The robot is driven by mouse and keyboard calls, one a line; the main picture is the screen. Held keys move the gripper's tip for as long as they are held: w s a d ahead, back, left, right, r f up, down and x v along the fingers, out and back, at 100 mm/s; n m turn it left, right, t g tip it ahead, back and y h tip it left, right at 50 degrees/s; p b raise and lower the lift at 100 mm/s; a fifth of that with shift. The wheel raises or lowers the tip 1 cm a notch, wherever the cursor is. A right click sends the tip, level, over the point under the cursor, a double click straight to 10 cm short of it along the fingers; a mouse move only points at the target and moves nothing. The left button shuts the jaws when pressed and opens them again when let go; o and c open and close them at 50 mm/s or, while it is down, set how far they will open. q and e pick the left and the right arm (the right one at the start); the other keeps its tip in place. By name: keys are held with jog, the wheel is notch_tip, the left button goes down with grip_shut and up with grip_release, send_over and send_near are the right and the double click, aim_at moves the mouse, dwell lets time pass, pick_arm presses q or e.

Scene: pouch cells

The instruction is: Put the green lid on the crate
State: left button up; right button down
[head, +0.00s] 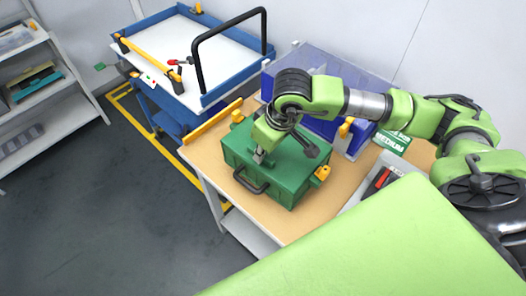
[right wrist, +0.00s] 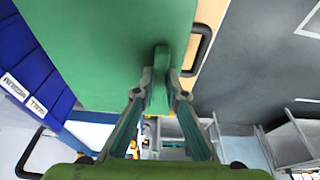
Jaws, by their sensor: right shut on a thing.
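The green lid (head: 240,146) lies level over the top of the green crate (head: 280,193) on the wooden table. I see no clear gap between them, but cannot tell whether it is fully seated. The crate has a black handle (head: 249,181) on its near side and yellow latches (head: 321,173) at its ends. My right gripper (head: 261,156) is above the lid, shut on its upright green grip. In the right wrist view, the fingers (right wrist: 160,88) pinch this grip, and the lid (right wrist: 100,40) fills the upper left. My left gripper is not in view.
Blue bins (head: 320,126) stand behind the crate on the table (head: 207,150). A blue cart (head: 217,90) stands behind left. Shelves (head: 35,85) are far left; the floor between is clear.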

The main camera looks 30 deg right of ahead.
jog(key=c, duration=2)
grip_release()
jog(key=shift+c, duration=0.2)
jog(key=shift+r+p, duration=0.75)
jog(key=shift+p, duration=0.25)
jog(key=shift+r, duration=0.35)
jog(key=b+v, duration=0.3)
jog(key=v, duration=0.8)
jog(key=shift+s, duration=0.15)
